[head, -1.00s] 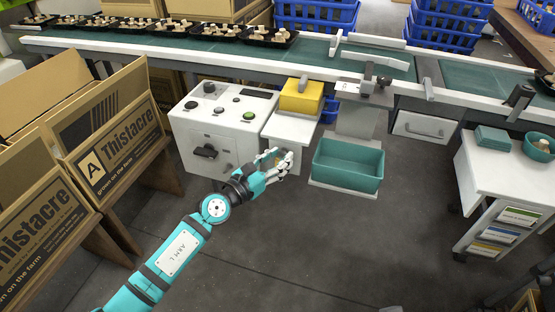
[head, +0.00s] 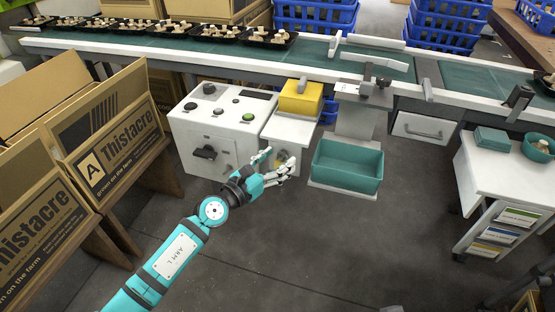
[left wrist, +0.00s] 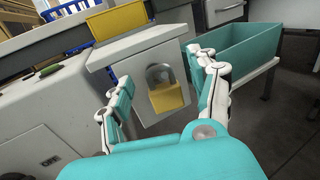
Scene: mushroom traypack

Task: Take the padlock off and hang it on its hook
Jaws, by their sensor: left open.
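The padlock (left wrist: 168,98) has a yellow body and a grey shackle. In the left wrist view it hangs upright against the front of a small white housing (left wrist: 160,42). My left gripper (left wrist: 160,68) is open, with one finger to the left of the padlock and one to the right; I see no grip on it. In the head view my left gripper (head: 278,158) is in front of the same housing (head: 290,128), and the fingers mostly hide the padlock. I cannot make out the hook. My right gripper is not in view.
A white control box (head: 222,135) with knobs and a switch stands left of the housing. A yellow block (head: 301,97) sits on top. A teal bin (head: 347,187) is close on the right. The conveyor (head: 180,51) runs behind. The floor in front is clear.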

